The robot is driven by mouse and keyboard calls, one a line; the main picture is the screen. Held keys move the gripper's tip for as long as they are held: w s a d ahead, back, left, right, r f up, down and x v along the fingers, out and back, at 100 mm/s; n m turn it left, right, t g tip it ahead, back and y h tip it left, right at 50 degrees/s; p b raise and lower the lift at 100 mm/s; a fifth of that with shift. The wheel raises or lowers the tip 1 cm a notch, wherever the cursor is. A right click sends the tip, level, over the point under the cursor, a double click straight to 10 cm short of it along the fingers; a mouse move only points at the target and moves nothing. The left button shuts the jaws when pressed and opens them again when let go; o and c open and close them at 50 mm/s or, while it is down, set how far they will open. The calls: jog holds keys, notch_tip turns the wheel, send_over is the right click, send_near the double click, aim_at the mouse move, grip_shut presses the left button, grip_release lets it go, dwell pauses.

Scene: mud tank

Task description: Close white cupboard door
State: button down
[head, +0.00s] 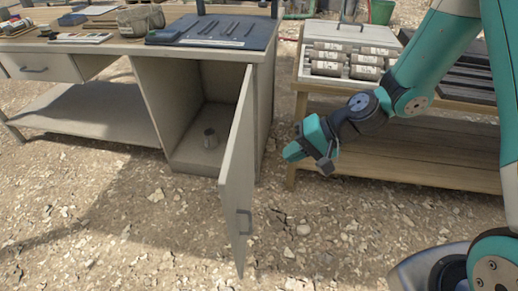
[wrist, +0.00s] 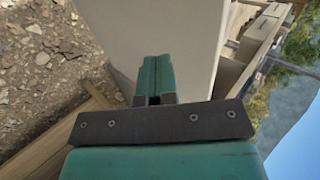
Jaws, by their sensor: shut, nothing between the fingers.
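The white cupboard door (head: 238,175) stands wide open in the head view, swung out toward me from the right side of the cupboard (head: 190,110) under the desk. Its grey handle (head: 243,222) is low on the door. My gripper (head: 308,155) is to the right of the door, apart from it in the head view. In the wrist view the shut fingers (wrist: 157,78) point at a pale flat panel (wrist: 155,30); I cannot tell whether it is the door or the cupboard's side. Nothing is held.
A wooden bench (head: 400,155) with a tray of cylinders (head: 345,62) stands on the right, close to my arm. The gravel floor in front is clear.

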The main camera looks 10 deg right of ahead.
aim_at(235, 174)
jog(key=shift+w+a+r+b+x, duration=0.1)
jog(key=shift+a+r+x, duration=0.2)
jog(key=shift+x, duration=1.8)
jog(key=shift+w+a+r+b+x, duration=0.15)
jog(key=shift+a+r+x, duration=0.15)
jog(key=shift+x, duration=1.85)
jog(key=shift+a+r+b+x, duration=0.1)
jog(key=shift+a+r+x, duration=0.2)
jog(key=shift+x, duration=1.8)
